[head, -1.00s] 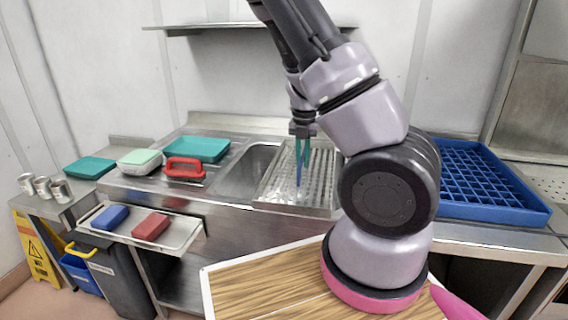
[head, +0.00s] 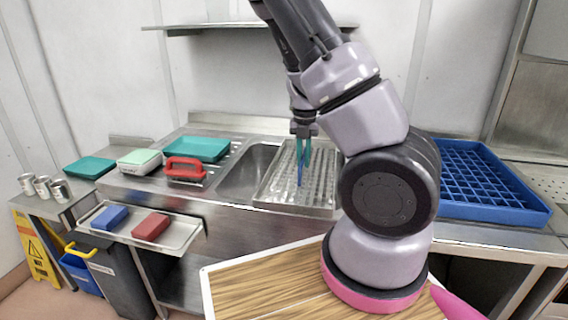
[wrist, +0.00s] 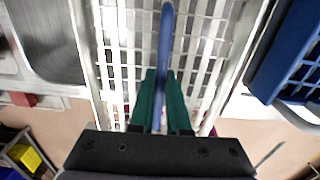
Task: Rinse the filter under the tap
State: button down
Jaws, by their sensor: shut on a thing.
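My gripper (head: 304,158), with green fingers, hangs over the sink unit in the head view. It is shut on a slim blue bar (wrist: 165,40), which runs up the picture between the fingers in the wrist view. Beneath is a pale metal slotted panel (head: 275,187), which looks like the filter; it also shows in the wrist view (wrist: 115,50). I cannot tell whether the blue bar is joined to the panel. The panel lies beside the open sink basin (head: 243,172), to its right. I cannot make out a tap.
A red-handled block (head: 185,168) and a teal tray (head: 200,148) stand left of the basin. A lower metal tray (head: 180,238) holds a blue and a red block. A blue crate (head: 495,212) is at the right. A shelf (head: 230,27) is on the wall above.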

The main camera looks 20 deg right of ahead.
jog(key=shift+s+d+r, duration=0.3)
jog(key=shift+s+r, duration=0.3)
jog(key=shift+s, duration=0.1)
jog(key=shift+s+d+r, duration=0.35)
jog(key=shift+s+r, duration=0.3)
jog(key=shift+s, duration=0.1)
jog(key=shift+s+d+r, duration=0.3)
jog(key=shift+s+r, duration=0.3)
jog(key=shift+s, duration=0.1)
